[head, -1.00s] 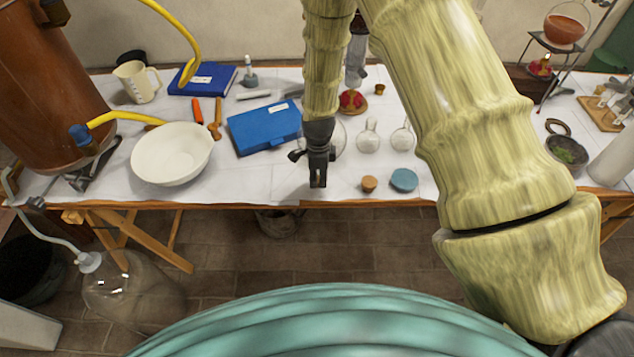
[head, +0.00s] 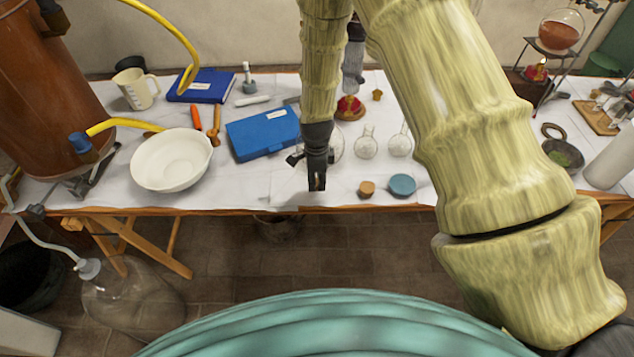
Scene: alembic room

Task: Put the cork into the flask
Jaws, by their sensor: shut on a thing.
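My gripper (head: 317,184) points down over the front part of the white-covered table, left of a brown round cork-like piece (head: 366,188). Its fingers are shut on a small brownish thing, likely the cork, which is mostly hidden between the fingertips. Two small clear glass flasks, one at the middle (head: 365,147) and one to its right (head: 400,144), stand upright behind and to the right of my gripper. A larger clear round glass piece (head: 338,146) is partly hidden behind my gripper.
A blue disc (head: 403,185) lies right of the brown piece. A blue case (head: 263,134) and a white bowl (head: 172,160) are to the left. A red-based burner (head: 350,108) stands behind. The table (head: 240,190) is clear left of my gripper, near its front edge.

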